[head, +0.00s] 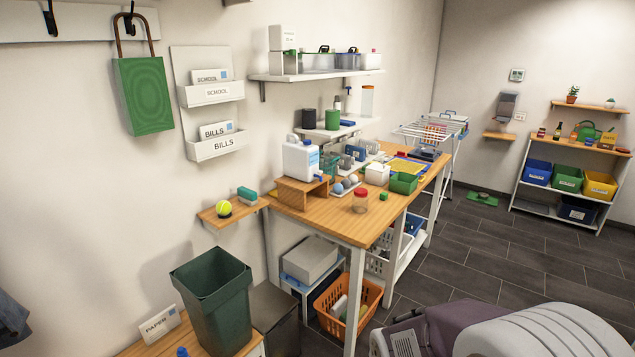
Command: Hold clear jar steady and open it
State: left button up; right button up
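A small clear jar (360,200) with a red lid (360,192) stands upright near the front edge of the wooden workbench (330,222). The lid sits on top of the jar. A taller clear container (367,101) with an orange-red lid stands on a shelf behind the bench. Neither of my grippers shows in the head view, so nothing is seen touching the jar.
Left of the jar is a white jug (300,160) on a wooden riser (300,194). A white box (377,174), a green bin (404,183) and a small green cube (384,196) are to its right. An orange basket (345,317) is below the bench.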

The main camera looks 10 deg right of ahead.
aim_at(360, 205)
jog(key=i+l+u, duration=0.1)
jog(key=i+l, duration=0.25)
jog(key=i+l+u, duration=0.1)
jog(key=i+l, duration=0.25)
jog(key=l, duration=0.2)
jog(key=i+l+u, duration=0.1)
jog(key=i+l, duration=0.25)
jog(key=i+l+u, duration=0.1)
jog(key=i+l, duration=0.2)
jog(key=l, duration=0.3)
